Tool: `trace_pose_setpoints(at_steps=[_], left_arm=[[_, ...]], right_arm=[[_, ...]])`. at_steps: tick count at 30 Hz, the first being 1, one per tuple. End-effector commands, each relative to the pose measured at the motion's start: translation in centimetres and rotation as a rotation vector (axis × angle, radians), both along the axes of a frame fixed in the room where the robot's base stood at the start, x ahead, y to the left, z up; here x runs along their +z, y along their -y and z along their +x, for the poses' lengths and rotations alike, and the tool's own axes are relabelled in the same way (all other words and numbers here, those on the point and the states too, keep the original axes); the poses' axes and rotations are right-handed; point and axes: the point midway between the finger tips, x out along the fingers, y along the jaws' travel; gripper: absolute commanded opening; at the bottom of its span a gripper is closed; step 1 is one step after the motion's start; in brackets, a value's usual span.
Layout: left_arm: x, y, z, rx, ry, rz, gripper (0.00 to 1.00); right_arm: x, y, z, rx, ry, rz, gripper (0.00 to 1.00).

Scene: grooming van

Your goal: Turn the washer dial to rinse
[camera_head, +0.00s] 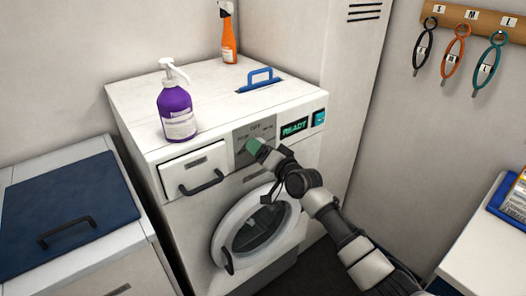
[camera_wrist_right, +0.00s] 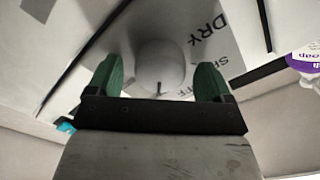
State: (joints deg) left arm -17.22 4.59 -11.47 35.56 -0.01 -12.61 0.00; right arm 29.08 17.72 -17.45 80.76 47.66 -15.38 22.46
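The washer (camera_head: 215,225) is a white front-loader against the wall, with a grey dial panel (camera_head: 240,135) and a green "READY" display beside it. My right gripper (camera_head: 256,147) reaches that panel and hides most of the dial in the head view. In the right wrist view, the dial (camera_wrist_right: 160,65) is a pale round knob with a short dark mark at its lower edge. The green fingertips of my right gripper (camera_wrist_right: 160,78) are open on either side of it, with gaps visible. "DRY" is readable on the panel; other labels are partly hidden. My left gripper is out of view.
A purple pump bottle (camera_head: 176,108) and an orange spray bottle (camera_head: 228,40) stand on the washer. A drawer with a dark handle (camera_head: 202,183) is left of the dial. The round door (camera_head: 222,240) is below. A blue-lidded cabinet (camera_head: 65,205) stands left.

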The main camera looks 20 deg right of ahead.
Motion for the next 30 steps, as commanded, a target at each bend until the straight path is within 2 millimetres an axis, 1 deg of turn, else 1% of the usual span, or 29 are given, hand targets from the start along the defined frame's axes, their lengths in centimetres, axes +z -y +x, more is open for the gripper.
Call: trace_pose_setpoints(at_steps=[7, 11, 14, 21, 24, 27, 30], left_arm=[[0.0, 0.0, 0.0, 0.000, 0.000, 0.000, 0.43], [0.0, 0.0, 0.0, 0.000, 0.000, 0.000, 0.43], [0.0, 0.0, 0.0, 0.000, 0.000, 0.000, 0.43], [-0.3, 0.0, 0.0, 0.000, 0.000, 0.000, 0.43], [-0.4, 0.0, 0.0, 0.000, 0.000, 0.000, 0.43], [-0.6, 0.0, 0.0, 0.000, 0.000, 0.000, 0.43], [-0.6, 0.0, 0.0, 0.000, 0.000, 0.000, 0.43]], right_arm=[[0.0, 0.0, -0.1, 0.000, 0.000, -0.001, 0.81], [-0.1, 0.3, -0.8, 0.000, -0.001, -0.001, 0.81], [-0.2, 0.7, -2.1, 0.001, -0.002, -0.001, 0.81], [-0.2, 2.3, -6.4, 0.000, -0.001, -0.001, 0.81], [-0.2, 2.9, -8.0, 0.001, -0.001, -0.003, 0.81], [-0.2, 3.3, -9.2, -0.001, 0.000, -0.001, 0.81], [-0.1, 3.6, -9.9, 0.000, -0.001, -0.001, 0.81]])
